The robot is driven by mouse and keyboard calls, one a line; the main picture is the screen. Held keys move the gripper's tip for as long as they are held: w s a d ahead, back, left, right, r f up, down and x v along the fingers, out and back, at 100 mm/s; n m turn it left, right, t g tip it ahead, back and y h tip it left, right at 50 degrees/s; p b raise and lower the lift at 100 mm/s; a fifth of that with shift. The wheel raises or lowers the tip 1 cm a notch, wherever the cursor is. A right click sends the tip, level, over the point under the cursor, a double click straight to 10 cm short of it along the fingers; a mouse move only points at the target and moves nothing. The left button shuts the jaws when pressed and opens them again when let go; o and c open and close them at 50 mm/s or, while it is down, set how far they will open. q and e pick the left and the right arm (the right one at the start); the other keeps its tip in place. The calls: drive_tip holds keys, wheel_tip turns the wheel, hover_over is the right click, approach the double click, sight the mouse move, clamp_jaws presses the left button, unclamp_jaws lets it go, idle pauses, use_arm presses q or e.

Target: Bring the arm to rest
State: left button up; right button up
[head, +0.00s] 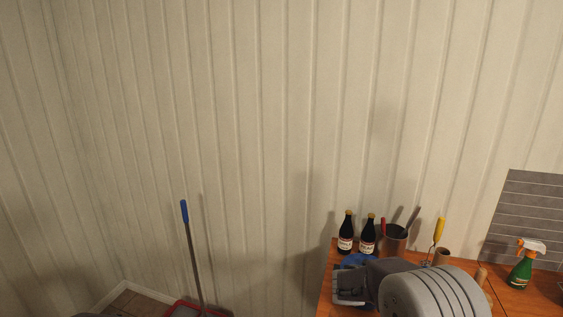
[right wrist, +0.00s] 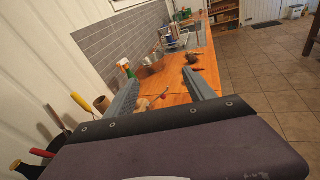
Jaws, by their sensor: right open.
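My right arm (head: 430,292) shows at the bottom right of the head view, above the left end of a wooden counter (head: 327,285). In the right wrist view my right gripper (right wrist: 160,75) is open, its two grey fingers wide apart with nothing held between them. The wooden counter also shows in the right wrist view (right wrist: 206,52), running away beyond the fingers. My left gripper is not in view. My arm hides part of the counter in the head view.
Two dark bottles (head: 346,232) (head: 368,234), a dark utensil pot (head: 395,240), a yellow-handled tool (head: 439,231) and a green spray bottle (head: 520,268) stand on the counter. A blue-handled broom (head: 190,240) stands left. Tiled floor (right wrist: 265,75) lies open right in the wrist view.

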drive_tip(key=s+a+f+m+g+y, duration=0.2)
drive_tip(key=s+a+f+m+y, duration=0.25)
drive_tip(key=s+f, duration=0.3)
drive_tip(key=s+a+f+m+g+y, duration=0.1)
drive_tip(key=s+a+f+m+y, duration=0.3)
drive_tip(key=s+f+y, duration=0.3)
drive_tip(key=w+a+f+m+t+y, duration=0.2)
drive_tip(key=a+f+m+t+y, duration=0.1)
drive_tip(key=a+m, duration=0.6)
drive_tip(key=a+f+y, duration=0.1)
drive_tip(key=a+y, duration=0.1)
drive_tip(key=shift+a+f+t, duration=0.15)
drive_tip(key=shift+a+t, duration=0.15)
drive_tip(key=shift+s, duration=0.1)
